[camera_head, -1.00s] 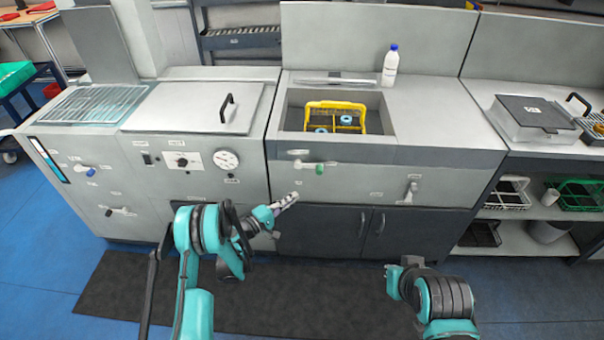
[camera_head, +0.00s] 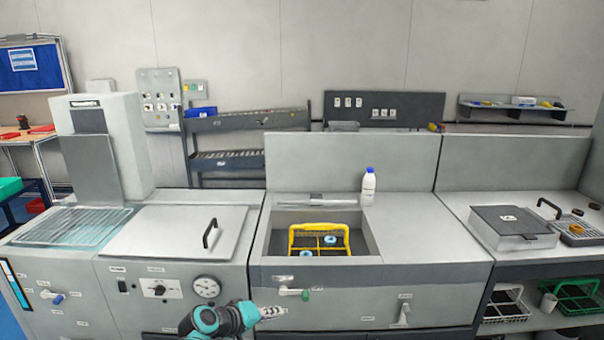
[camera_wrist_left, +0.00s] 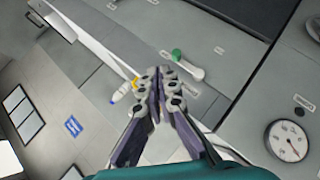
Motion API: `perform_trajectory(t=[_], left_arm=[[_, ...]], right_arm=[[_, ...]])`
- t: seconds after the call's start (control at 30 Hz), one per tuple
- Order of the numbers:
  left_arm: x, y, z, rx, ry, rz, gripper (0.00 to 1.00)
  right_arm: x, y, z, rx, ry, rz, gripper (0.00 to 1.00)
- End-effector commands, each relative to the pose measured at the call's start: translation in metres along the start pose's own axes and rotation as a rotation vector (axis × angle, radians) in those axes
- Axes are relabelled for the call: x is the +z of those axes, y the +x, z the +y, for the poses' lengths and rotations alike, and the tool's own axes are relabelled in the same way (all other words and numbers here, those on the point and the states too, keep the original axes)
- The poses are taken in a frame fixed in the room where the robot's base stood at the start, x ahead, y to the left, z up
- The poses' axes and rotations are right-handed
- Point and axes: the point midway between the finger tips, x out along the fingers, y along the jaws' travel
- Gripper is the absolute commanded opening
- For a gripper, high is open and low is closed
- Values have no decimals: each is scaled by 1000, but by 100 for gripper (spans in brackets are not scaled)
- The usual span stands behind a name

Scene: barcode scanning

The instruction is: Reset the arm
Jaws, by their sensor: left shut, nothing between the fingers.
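My left gripper (camera_head: 272,312) is at the bottom of the head view, in front of the sink unit's front panel. It is shut and empty, and its fingers point to the right. In the left wrist view the closed fingers (camera_wrist_left: 160,82) sit in the middle, with the green-tipped valve handle (camera_wrist_left: 186,65) beyond them. That handle also shows in the head view (camera_head: 297,292), just above and right of the gripper. My right arm and gripper are not in the head view now.
A yellow rack (camera_head: 320,240) with blue-ringed items stands in the sink basin. A white bottle with a blue cap (camera_head: 368,188) stands behind the sink's right side. A gauge (camera_head: 207,287) is left of the gripper. A dark-lidded box (camera_head: 512,226) sits on the right counter.

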Motion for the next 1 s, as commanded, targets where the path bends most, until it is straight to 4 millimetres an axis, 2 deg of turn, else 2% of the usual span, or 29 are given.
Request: perform_trajectory(t=[0.03,0.27,0.4,0.6,0.8,1.0], left_arm=[[10,-19,4,-41,35,-5,0],[59,-100,-2,-251,215,-21,0],[92,-148,-17,-376,325,-28,0],[132,-204,-49,-537,467,-34,0],[151,-231,-70,-625,546,-36,0],[154,-235,-74,-642,561,-36,0]], right_arm=[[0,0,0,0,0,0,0],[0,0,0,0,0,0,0],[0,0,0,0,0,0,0],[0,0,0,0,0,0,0],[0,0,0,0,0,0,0],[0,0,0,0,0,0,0]])
